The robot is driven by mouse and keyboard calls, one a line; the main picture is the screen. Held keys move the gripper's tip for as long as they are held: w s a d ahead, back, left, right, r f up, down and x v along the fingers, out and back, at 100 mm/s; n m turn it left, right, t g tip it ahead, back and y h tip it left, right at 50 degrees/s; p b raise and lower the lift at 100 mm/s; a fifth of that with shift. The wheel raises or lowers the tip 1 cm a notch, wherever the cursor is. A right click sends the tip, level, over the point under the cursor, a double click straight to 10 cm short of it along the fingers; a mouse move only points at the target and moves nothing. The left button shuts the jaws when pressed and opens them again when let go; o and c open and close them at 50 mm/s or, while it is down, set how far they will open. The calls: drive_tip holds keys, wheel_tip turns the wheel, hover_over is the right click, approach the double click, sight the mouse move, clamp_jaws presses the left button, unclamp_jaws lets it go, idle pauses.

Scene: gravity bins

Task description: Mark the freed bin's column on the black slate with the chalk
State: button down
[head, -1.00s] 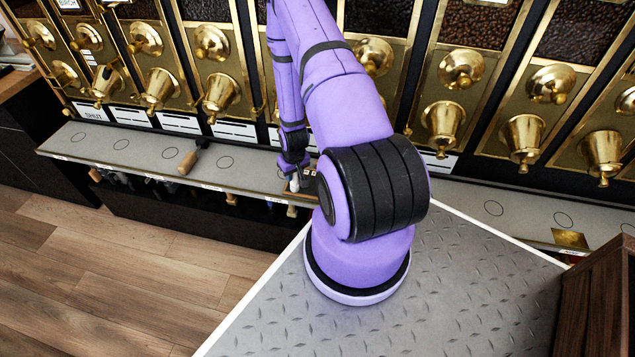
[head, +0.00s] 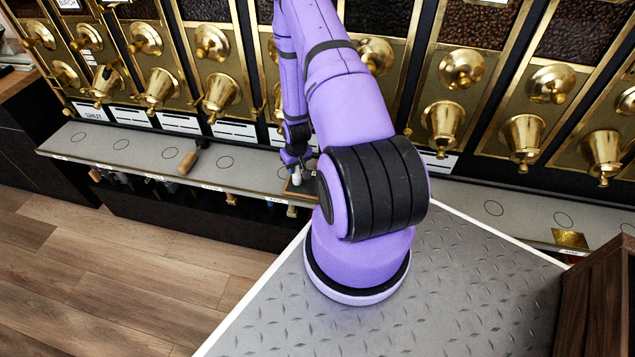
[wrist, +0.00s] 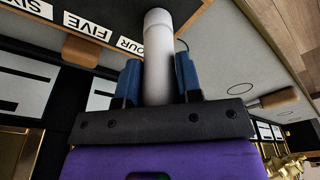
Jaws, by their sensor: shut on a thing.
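My gripper (wrist: 157,85) is shut on a white stick of chalk (wrist: 158,45), held between its blue fingers in the wrist view. The chalk's far end overlaps the edge of the black slate (wrist: 120,10); I cannot tell whether it touches. The slate has a wooden frame and white column labels, upside down here, reading FIVE and FOUR, with a partly cut one beside them. In the head view the slate (head: 291,193) lies on the ledge, mostly hidden by my arm, and the chalk (head: 297,180) shows small above it. Which bin is freed is not clear.
A long grey ledge (head: 140,155) with ring marks runs below the brass bin chutes (head: 220,92). A wooden-handled tool (head: 188,162) lies on it. A leftmost label (head: 92,112) reads SHUT. A brass plate (head: 570,238) and a dark wooden crate (head: 598,300) are at right.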

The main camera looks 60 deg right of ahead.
drive_tip(key=shift+d, duration=0.1)
drive_tip(key=shift+w+d+f, duration=0.1)
drive_tip(key=shift+w+d, duration=0.2)
drive_tip(key=shift+d, duration=0.35)
drive_tip(key=shift+w+d, duration=0.25)
drive_tip(key=shift+d, duration=0.35)
drive_tip(key=shift+s+a, duration=0.3)
drive_tip(key=shift+a, duration=0.4)
drive_tip(key=shift+s+a, duration=0.3)
drive_tip(key=shift+a, duration=0.35)
drive_tip(key=shift+a, duration=0.15)
drive_tip(key=shift+s+a+f, duration=0.1)
drive_tip(key=shift+s+a, duration=0.2)
drive_tip(key=shift+a, duration=0.4)
drive_tip(key=shift+s+a, duration=0.3)
drive_tip(key=shift+a, duration=0.35)
